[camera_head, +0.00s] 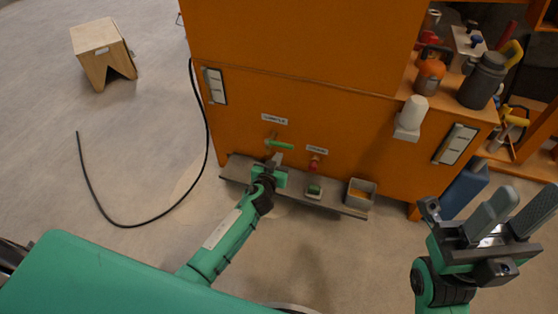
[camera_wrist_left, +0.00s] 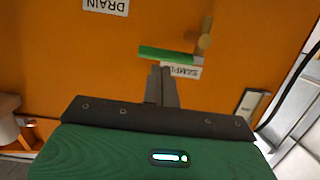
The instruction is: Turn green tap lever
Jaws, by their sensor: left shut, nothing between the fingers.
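The green tap lever (camera_head: 280,146) lies roughly level on a brass tap on the orange cabinet front, below a "SAMPLE" label (camera_head: 274,119). In the left wrist view the lever (camera_wrist_left: 165,53) runs across, with the brass tap body (camera_wrist_left: 204,42) at its right end. My left gripper (camera_head: 277,158) is shut and empty, its tips close to the lever; I cannot tell whether they touch it. The shut fingertips (camera_wrist_left: 161,70) cover part of the label in the wrist view. My right gripper (camera_head: 512,212) is open and empty, away at the right.
A red tap (camera_head: 314,163) under a "DRAIN" label (camera_head: 317,150) is just right of the green one. A black hose (camera_head: 150,220) lies on clear floor at left.

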